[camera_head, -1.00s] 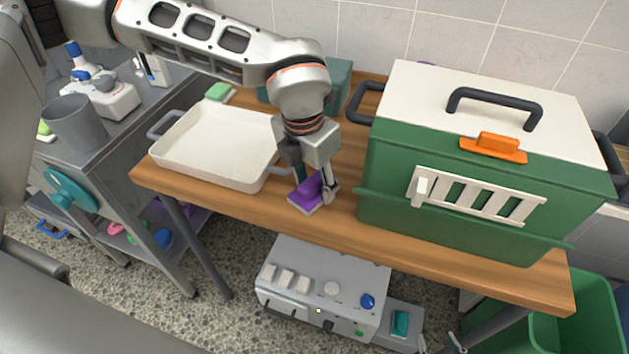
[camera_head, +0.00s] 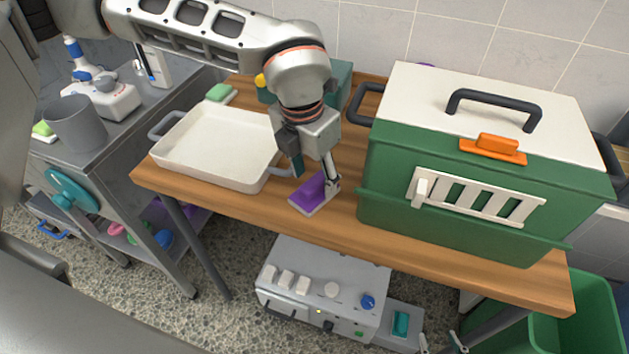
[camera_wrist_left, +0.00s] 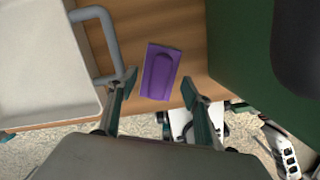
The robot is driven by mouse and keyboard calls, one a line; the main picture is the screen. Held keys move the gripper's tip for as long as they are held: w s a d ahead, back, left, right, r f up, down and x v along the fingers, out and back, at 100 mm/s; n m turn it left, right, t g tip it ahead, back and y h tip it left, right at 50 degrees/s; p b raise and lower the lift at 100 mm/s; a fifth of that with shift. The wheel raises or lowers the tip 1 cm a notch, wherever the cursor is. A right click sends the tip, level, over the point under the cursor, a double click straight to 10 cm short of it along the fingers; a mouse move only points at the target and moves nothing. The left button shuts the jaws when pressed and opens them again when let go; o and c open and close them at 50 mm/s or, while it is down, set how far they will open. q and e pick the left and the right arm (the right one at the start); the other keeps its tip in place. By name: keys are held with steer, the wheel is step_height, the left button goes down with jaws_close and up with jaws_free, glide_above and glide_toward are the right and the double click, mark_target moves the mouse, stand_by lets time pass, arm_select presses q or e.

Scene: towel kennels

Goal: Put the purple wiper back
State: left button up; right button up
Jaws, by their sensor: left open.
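The purple wiper (camera_head: 311,195) lies flat on the wooden table, between the white tray and the green kennel box, close to the table's front edge. It also shows in the left wrist view (camera_wrist_left: 160,72), with a raised grip along its top. My left gripper (camera_head: 317,173) is open just above the wiper, and its fingers partly cover it in the head view. In the left wrist view the open fingertips (camera_wrist_left: 158,84) stand to either side of the wiper's near end, with nothing between them held. My right gripper is not in view.
The white tray (camera_head: 184,162) with grey handles is left of the wiper. The green kennel box (camera_head: 385,190) with a white lid stands close on the right. A green-topped sponge (camera_head: 219,92) lies behind the tray. A grey control unit (camera_head: 310,290) is below the table.

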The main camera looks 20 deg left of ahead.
mark_target(309, 186)
arm_select(q)
steer(key=r, duration=0.5)
steer(key=s+r, duration=0.1)
steer(key=r, duration=0.2)
steer(key=shift+a, duration=0.2)
steer(key=shift+s+r, duration=0.2)
steer(key=shift+r, duration=0.5)
